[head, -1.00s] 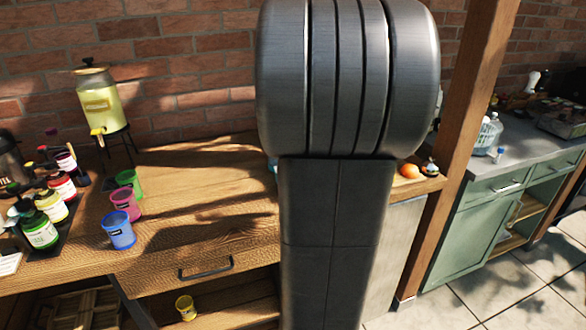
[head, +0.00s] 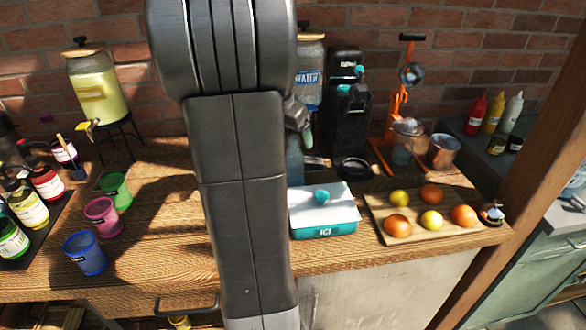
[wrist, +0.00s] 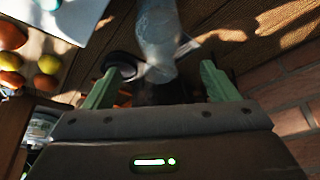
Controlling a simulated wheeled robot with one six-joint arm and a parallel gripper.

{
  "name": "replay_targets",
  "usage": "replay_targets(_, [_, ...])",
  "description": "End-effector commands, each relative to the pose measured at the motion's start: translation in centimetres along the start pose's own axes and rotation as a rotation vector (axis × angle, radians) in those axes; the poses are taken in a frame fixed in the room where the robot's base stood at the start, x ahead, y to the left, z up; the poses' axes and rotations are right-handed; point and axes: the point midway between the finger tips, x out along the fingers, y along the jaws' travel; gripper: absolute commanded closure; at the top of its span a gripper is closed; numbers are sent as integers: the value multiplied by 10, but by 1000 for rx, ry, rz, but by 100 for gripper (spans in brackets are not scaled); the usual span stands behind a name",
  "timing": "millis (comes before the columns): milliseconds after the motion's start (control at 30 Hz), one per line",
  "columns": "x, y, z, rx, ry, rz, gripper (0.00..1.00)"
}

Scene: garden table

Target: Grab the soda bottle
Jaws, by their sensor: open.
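A clear, pale bottle, which looks like the soda bottle (wrist: 157,38), is in the upper middle of the wrist view. Its near end shows between the tips of my gripper (wrist: 160,78), with space on both sides. The gripper's two green fingers are spread and hold nothing. In the head view, a bluish clear strip that seems to be the bottle (head: 295,165) shows just right of my arm, which hides the rest. One greenish fingertip of my gripper (head: 304,130) shows above it. I cannot tell the gap in depth.
A black machine (head: 347,105) with a round black tray and a water dispenser (head: 309,75) stand close behind. A teal ice box (head: 323,212) is in front. A board with fruit (head: 380,222), an orange juicer (head: 398,105) and a metal pot (head: 443,150) are to the right.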

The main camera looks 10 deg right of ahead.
Motion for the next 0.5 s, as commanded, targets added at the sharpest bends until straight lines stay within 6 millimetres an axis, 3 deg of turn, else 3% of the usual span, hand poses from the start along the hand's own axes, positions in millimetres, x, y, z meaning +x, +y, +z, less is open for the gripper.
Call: replay_targets(500, [54, 0, 6, 0, -1, 1, 20])
